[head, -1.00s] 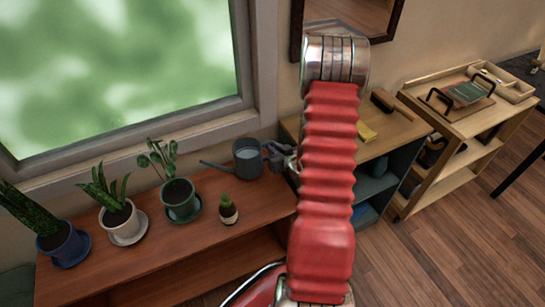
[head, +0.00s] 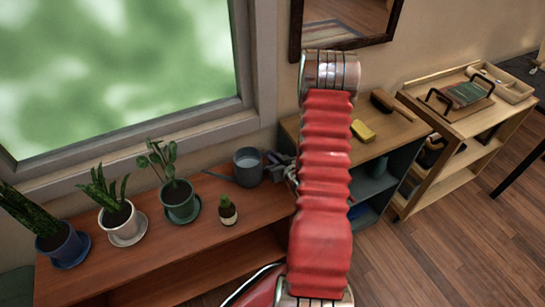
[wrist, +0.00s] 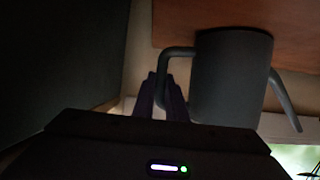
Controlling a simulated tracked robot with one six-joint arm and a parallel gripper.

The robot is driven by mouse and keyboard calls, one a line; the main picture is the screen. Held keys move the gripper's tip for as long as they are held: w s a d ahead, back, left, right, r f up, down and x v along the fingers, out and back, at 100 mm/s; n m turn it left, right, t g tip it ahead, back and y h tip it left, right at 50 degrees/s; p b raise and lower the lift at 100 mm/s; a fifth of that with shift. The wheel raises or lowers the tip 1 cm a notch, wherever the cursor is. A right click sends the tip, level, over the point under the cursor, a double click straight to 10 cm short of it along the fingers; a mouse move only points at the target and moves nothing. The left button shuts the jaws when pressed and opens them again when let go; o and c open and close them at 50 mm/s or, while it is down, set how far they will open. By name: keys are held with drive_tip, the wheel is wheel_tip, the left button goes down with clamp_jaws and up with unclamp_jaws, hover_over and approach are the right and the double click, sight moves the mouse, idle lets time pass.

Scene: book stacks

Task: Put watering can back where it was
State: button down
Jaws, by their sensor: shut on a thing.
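The grey-blue watering can (head: 248,167) is at the right part of the reddish-brown plant bench (head: 185,255), with its spout pointing left. My gripper (head: 280,167) is at the can's right side, partly behind my red arm. In the wrist view the picture is upside down: the can (wrist: 232,80) shows its base against the brown wood, and my dark fingers (wrist: 162,92) are shut on its handle (wrist: 166,62). The can looks upright and at or very near the bench top; I cannot tell for certain that it touches.
Potted plants in blue (head: 65,246), white (head: 123,223) and green (head: 180,200) pots stand left of the can. A small cactus (head: 227,210) is just in front of it. A shelf with a yellow sponge (head: 363,131) and a brush (head: 391,105) stands right. The window (head: 115,75) is behind.

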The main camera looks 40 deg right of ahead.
drive_tip(key=shift+f, duration=0.1)
idle(0.3)
drive_tip(key=c, duration=1.8)
unclamp_jaws()
drive_tip(key=shift+o, duration=0.2)
drive_tip(key=v, duration=1.2)
